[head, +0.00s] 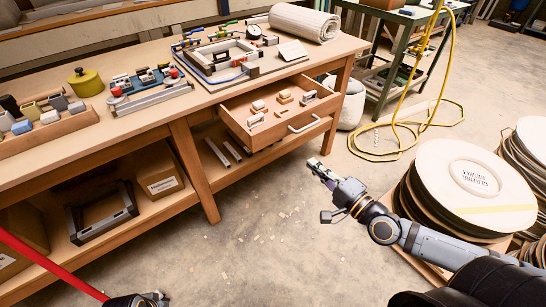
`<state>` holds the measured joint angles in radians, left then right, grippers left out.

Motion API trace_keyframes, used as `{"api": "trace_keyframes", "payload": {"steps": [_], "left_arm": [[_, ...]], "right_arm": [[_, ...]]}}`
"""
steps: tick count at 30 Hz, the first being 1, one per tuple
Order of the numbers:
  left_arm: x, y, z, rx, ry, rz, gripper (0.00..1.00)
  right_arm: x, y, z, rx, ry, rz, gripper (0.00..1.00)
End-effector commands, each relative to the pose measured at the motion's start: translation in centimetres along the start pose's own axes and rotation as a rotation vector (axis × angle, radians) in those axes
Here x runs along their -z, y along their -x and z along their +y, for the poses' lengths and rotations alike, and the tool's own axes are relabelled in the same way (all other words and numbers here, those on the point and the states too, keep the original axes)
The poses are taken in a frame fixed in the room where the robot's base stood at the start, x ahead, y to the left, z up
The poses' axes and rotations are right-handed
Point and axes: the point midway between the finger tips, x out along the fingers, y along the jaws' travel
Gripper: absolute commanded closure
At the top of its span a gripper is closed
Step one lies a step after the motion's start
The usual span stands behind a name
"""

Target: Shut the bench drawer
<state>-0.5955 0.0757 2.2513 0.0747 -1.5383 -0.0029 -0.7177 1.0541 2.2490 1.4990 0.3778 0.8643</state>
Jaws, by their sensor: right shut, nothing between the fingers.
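The bench drawer (246,137) is pulled out from the wooden workbench (150,57). Small pale blocks lie inside it, and its light handle (304,125) is on the front face. My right gripper (318,168) is shut and empty. In the picture it is below and a little right of the handle, apart from the drawer. My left gripper (158,297) shows only in part at the bottom edge, left of centre, far from the drawer. Its fingers are too cut off to tell their state.
Round stacked discs (476,185) stand at the right, near my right arm. A yellow hose (440,110) lies on the floor behind. A red bar (50,265) crosses the lower left. Fixtures and a rolled cloth (304,22) sit on the bench.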

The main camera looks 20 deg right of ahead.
Motion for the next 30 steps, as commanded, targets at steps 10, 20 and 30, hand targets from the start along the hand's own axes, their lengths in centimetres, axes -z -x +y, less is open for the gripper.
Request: {"api": "trace_keyframes", "payload": {"steps": [10,20,30], "left_arm": [[0.1,-0.3,0.1,-0.005,0.0,0.013,0.6],[0.2,-3.3,-0.9,0.017,0.011,-0.004,0.6],[-0.1,-6.9,-1.6,0.031,0.017,0.006,0.6]], "right_arm": [[0.3,-2.1,-0.2,0.005,0.0,0.013,1.0],[0.3,-6.5,-0.7,0.008,0.0,0.008,1.0],[0.1,-12.6,-0.3,0.002,0.004,0.002,1.0]]}}
